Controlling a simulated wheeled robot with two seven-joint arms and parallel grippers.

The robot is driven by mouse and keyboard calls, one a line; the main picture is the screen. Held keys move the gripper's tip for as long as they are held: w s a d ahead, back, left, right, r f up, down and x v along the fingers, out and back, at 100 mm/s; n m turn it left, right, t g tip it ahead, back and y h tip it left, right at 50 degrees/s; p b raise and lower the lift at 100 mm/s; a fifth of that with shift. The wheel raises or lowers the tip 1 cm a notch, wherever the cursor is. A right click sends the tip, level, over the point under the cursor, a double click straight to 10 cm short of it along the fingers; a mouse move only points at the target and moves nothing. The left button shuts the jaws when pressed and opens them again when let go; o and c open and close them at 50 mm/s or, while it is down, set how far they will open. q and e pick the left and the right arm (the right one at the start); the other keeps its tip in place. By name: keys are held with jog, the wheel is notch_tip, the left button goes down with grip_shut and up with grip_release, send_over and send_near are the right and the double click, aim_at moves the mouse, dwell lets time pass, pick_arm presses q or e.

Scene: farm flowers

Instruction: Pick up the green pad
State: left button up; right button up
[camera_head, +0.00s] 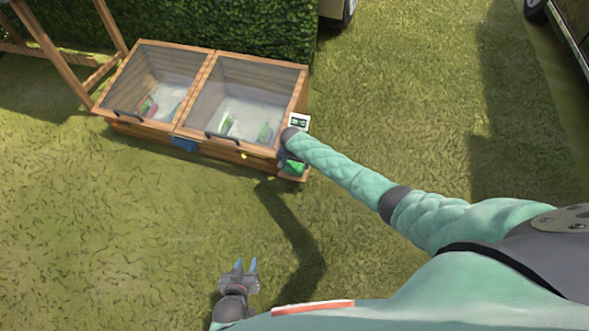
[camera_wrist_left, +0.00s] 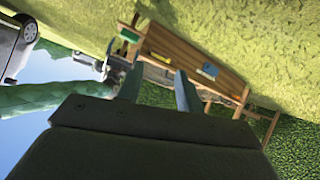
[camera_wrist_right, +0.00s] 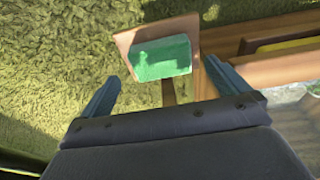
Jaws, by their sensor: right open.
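The green pad (camera_head: 295,167) rests on a small wooden ledge (camera_wrist_right: 125,42) at the front right corner of the wooden cold frame. In the right wrist view the pad (camera_wrist_right: 160,58) lies ahead of my right gripper (camera_wrist_right: 166,88), roughly between its spread blue fingers and apart from them. The right gripper is open and empty; in the head view it is largely hidden by its own wrist. My left gripper (camera_head: 239,265) is open and empty over the grass. The pad also shows small in the left wrist view (camera_wrist_left: 129,36).
The cold frame (camera_head: 180,133) has two glazed lids with handles and blurred green and red items inside. A blue item (camera_head: 184,144) sits on its front. A small white display (camera_head: 299,121) is at its right side. A hedge stands behind; open grass lies in front and right.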

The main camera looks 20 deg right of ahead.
aim_at(294, 166)
jog(key=shift+f, duration=0.2)
jog(key=shift+w+d+f+b, duration=0.15)
jog(key=shift+f+b, duration=0.1)
jog(key=shift+f, duration=0.25)
jog(key=shift+w+f+b, duration=0.15)
jog(key=shift+f+b, duration=0.05)
jog(key=shift+f, duration=0.3)
jog(key=shift+w+d+f+b, duration=0.15)
jog(key=shift+f+b, duration=0.25)
jog(key=shift+f, duration=0.8)
pick_arm(q)
jog(key=w+r+t, duration=0.3)
jog(key=w+r, duration=0.1)
jog(key=r, duration=0.5)
jog(key=w+r+t+h, duration=0.1)
jog(key=w+r+t, duration=0.3)
jog(key=r, duration=0.6)
jog(key=shift+w+d+r, duration=0.15)
jog(key=shift+d+r, duration=0.15)
jog(key=shift+d, duration=0.05)
pick_arm(e)
jog(key=shift+f, duration=0.15)
jog(key=c, duration=0.9)
